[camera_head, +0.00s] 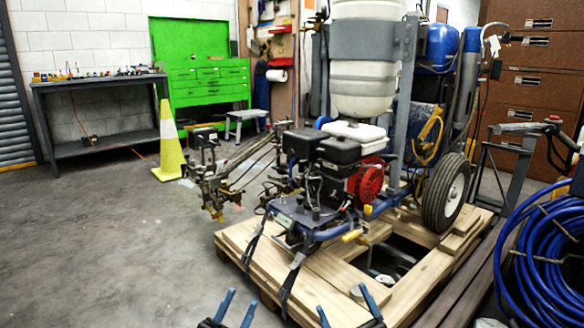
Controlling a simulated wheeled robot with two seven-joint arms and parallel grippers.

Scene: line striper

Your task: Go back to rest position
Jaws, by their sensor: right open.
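My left gripper (242,297) shows at the bottom edge, left of the middle, with its two blue fingers apart and nothing between them. My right gripper (340,297) shows at the bottom edge, right of the middle. Its blue fingers are spread wider and it is empty. Both appear in front of the line striper (338,160), which has a red and black engine and a large white tank (364,65). The striper stands on a wooden pallet (236,248). The wrists and arms are cut off by the bottom of the picture.
A coil of blue hose (545,255) lies at the right edge. A yellow cone (168,145), a dark workbench (100,88) and a green tool cabinet (208,82) stand at the back left. Brown drawers (530,85) stand at the back right. The concrete floor at left is clear.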

